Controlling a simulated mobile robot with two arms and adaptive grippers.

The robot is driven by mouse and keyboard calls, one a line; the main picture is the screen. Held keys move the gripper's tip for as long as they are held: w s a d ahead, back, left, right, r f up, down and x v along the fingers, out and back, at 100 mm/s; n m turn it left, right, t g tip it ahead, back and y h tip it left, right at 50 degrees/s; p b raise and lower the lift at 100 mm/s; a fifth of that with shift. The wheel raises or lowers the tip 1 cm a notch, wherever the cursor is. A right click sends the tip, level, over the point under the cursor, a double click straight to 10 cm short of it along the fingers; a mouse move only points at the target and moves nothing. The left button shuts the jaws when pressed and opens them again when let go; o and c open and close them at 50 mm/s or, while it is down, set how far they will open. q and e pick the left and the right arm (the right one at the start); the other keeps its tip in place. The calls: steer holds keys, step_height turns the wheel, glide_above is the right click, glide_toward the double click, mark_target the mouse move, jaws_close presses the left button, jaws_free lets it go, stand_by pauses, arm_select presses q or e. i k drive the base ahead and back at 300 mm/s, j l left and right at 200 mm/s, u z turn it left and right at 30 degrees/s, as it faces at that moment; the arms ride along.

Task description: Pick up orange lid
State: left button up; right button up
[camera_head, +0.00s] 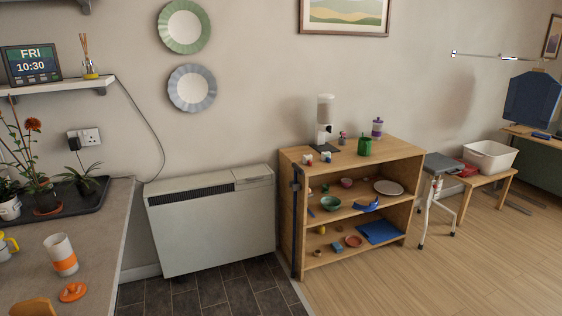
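The orange lid (73,292) lies on the grey counter at the lower left of the head view. It is a small round lid with a raised knob on top. A white cup with an orange band (61,255) stands upright just behind it, apart from it. Neither of my grippers shows in the head view.
A wooden chair or board edge (34,306) shows at the bottom left, near the lid. A yellow-handled mug (7,246) and a dark plant tray (92,200) are on the counter. A white heater (212,222) and a wooden shelf (352,158) stand to the right.

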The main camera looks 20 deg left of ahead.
mark_target(73, 293)
steer(key=i+u, duration=0.2)
steer(key=u, duration=0.3)
steer(key=i+u, duration=0.2)
steer(key=u, duration=0.25)
steer(key=i+l+u, duration=0.1)
steer(key=u, duration=0.4)
steer(key=i+l+u, duration=0.2)
steer(key=u, duration=0.3)
steer(key=i+l+u, duration=0.2)
steer(key=u, duration=0.25)
